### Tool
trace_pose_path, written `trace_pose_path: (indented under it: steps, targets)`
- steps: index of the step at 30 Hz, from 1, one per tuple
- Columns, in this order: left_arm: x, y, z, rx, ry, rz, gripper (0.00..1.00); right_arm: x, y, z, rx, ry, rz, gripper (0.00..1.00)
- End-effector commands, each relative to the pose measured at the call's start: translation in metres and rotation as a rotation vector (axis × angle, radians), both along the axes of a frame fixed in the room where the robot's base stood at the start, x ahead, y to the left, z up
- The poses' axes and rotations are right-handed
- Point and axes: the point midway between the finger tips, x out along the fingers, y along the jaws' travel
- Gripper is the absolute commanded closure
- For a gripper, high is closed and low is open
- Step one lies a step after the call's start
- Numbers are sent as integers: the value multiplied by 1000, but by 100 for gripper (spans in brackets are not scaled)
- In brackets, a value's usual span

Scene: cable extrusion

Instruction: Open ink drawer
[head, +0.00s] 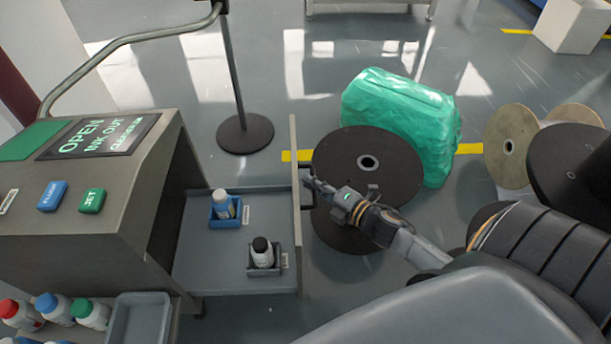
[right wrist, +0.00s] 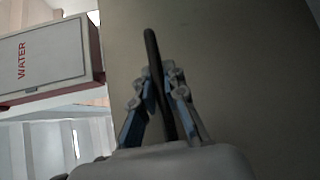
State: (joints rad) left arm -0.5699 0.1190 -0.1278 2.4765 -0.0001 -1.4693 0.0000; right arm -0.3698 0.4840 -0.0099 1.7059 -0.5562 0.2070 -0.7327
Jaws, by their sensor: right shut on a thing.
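The ink drawer (head: 200,264) stands pulled out from the right side of the grey machine (head: 100,225), its front panel (head: 295,205) at the right end. My right gripper (head: 308,184) is at the outer face of that panel, shut on the drawer's dark handle (head: 306,200). In the right wrist view the handle (right wrist: 158,85) runs between the two fingers. Inside the drawer are a white bottle with a blue holder (head: 222,208) and a black-capped bottle in a dark holder (head: 262,255). My left gripper is not in view.
Dark cable reels (head: 345,160) and a green wrapped bundle (head: 400,115) stand on the floor beyond my right arm. A post with a round base (head: 245,133) stands behind the drawer. Several capped bottles (head: 58,308) and a grey tray (head: 138,318) are at the lower left.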

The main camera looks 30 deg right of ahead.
Motion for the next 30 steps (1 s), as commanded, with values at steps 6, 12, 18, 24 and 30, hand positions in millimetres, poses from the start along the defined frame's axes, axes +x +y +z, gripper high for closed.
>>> trace_pose_path:
  steps: [6, 12, 18, 24, 30]
  targets:
    - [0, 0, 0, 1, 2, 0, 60, 0, -1, 0, 0, 1, -1, 100]
    - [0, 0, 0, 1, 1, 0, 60, 0, -1, 0, 0, 1, 0, 70]
    - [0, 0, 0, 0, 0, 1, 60, 0, 0, 0, 0, 0, 0, 64]
    - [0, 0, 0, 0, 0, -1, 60, -4, -1, 0, 0, 0, 0, 64]
    - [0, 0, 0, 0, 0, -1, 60, -32, -8, 3, 0, 4, 0, 64]
